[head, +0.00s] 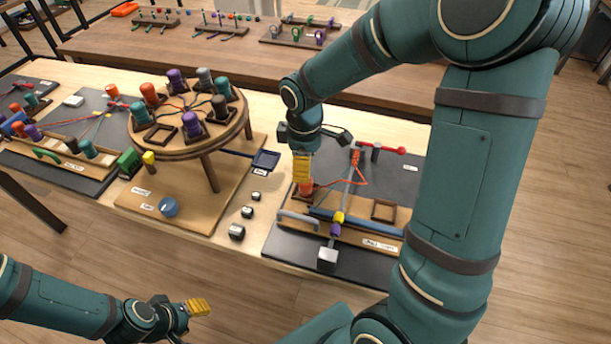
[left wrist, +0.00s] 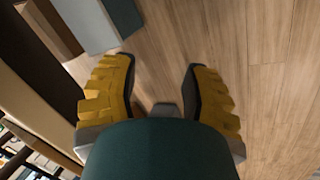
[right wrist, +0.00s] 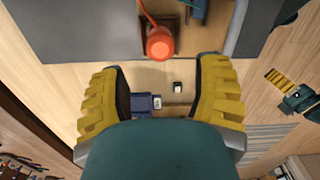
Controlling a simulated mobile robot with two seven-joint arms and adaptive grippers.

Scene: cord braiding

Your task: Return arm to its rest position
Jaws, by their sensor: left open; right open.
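My right gripper (head: 302,170) is open above the board on the right of the table. An orange bobbin (head: 306,189) stands in a holder just below its fingers in the head view. In the right wrist view the orange bobbin (right wrist: 160,43) shows beyond the open fingers (right wrist: 160,95), apart from them. My left gripper (head: 198,307) is open and empty in front of the table, over the wooden floor. In the left wrist view only floor shows between its fingers (left wrist: 160,85).
A round braiding stand (head: 175,140) with several coloured bobbins stands mid-table. The right board (head: 285,243) holds cords, a blue bar (head: 322,216) and an empty square holder (head: 383,211). Small weights (head: 237,231) lie between them. A dark tray (head: 264,160) lies behind. Floor in front is clear.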

